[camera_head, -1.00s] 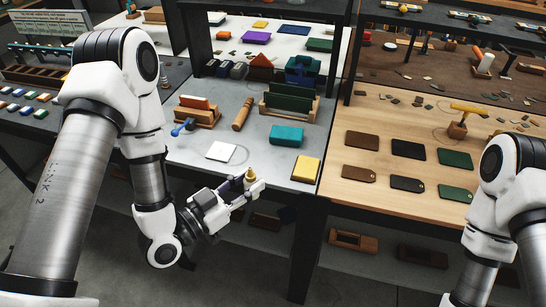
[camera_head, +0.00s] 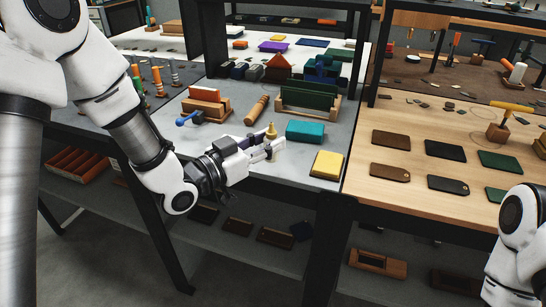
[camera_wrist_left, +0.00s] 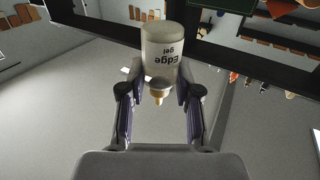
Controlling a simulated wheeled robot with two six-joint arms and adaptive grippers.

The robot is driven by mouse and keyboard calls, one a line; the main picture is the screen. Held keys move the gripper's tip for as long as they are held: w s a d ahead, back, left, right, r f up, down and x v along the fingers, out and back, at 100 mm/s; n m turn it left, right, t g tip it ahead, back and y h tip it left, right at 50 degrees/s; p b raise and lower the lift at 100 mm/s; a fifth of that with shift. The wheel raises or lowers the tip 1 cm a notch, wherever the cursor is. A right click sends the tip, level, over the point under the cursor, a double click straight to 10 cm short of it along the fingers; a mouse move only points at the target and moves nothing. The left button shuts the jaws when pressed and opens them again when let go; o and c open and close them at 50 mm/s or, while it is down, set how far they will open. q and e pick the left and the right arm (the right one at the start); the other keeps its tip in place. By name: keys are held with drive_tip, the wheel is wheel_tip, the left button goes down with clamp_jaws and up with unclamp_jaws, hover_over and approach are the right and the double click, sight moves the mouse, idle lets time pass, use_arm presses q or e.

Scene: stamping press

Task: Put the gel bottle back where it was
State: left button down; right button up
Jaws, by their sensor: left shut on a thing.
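The gel bottle shows in the head view as a gold-coloured nozzle (camera_head: 271,131) rising above my left fingers. In the left wrist view it is a pale, cloudy bottle (camera_wrist_left: 161,50) labelled "Edge gel", with its gold nozzle pointing towards the camera. My left gripper (camera_head: 270,149) is shut on the bottle at the front edge of the grey worktop (camera_head: 222,116). Its two fingers also flank the bottle in the left wrist view (camera_wrist_left: 160,90). The fingers hide most of the bottle in the head view. Of my right arm only links show; its gripper is out of view.
A teal block (camera_head: 305,132) and a yellow block (camera_head: 327,164) lie to the right of my left gripper. A wooden-handled tool (camera_head: 257,108) and a wooden rack with a green piece (camera_head: 308,98) stand behind. A wooden table (camera_head: 400,128) with leather pieces adjoins on the right.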

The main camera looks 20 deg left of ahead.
sight(272, 130)
use_arm(q)
drive_tip(key=w, duration=0.5)
drive_tip(key=shift+a+f, duration=0.25)
drive_tip(key=shift+a, duration=0.1)
wheel_tip(272, 130, down, 3)
drive_tip(key=shift+w+f, duration=0.1)
drive_tip(key=shift+f, duration=0.1)
drive_tip(key=c, duration=1.2)
unclamp_jaws()
drive_tip(key=shift+f, duration=0.1)
drive_tip(key=o, duration=0.4)
